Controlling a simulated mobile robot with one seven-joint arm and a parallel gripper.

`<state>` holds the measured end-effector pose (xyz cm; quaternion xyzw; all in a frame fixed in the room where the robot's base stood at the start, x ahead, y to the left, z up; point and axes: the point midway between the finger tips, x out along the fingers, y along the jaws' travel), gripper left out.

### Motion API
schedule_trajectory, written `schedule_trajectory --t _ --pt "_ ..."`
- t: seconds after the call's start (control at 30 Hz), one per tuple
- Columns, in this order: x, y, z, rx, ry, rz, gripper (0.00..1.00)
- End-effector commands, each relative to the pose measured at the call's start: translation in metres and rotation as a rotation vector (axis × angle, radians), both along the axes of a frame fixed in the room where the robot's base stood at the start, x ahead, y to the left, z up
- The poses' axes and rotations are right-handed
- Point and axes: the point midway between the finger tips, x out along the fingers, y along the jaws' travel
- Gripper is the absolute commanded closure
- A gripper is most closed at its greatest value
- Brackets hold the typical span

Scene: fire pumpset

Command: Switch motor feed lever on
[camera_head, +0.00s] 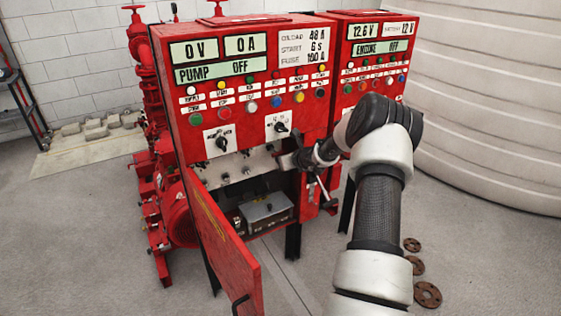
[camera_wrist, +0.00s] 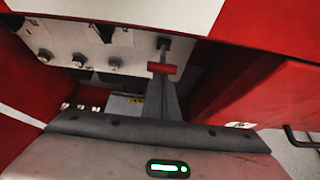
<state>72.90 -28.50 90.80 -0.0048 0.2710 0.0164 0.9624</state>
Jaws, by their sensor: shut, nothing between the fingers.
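In the wrist view a lever with a red crossbar grip (camera_wrist: 161,68) on a dark shaft sticks out from the white inner panel; I take it for the motor feed lever. My gripper (camera_wrist: 163,88) is shut, with nothing seen between its fingers. Its fingertips are right at or just below the red grip; I cannot tell whether they touch it. In the head view my gripper (camera_head: 287,161) reaches into the open lower compartment of the left red cabinet (camera_head: 182,100), and the lever is not clear there. The cabinet's displays read 0 V, 0 A and PUMP OFF (camera_head: 222,69).
The red cabinet door (camera_head: 222,245) hangs open toward the front left. Inside are a grey box (camera_head: 267,208) and several small knobs (camera_wrist: 78,60). A second red cabinet (camera_head: 370,50) stands to the right. A large white tank (camera_head: 490,100) is behind my arm. Brown flanges (camera_head: 427,294) lie on the floor.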

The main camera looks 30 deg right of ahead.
Motion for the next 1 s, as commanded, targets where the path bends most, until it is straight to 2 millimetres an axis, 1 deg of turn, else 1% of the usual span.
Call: schedule_trajectory --t 0.03,0.2,0.47,0.8,1.0 --pt "0.001 0.000 0.005 -0.002 -0.003 0.002 1.00" --pt "0.001 0.001 0.017 -0.001 0.000 0.002 1.00" --pt "0.000 0.000 0.016 0.000 0.002 0.000 1.00" --pt "0.000 0.000 0.030 0.000 0.003 0.000 1.00" --pt "0.000 0.000 0.030 0.001 0.003 -0.001 1.00"
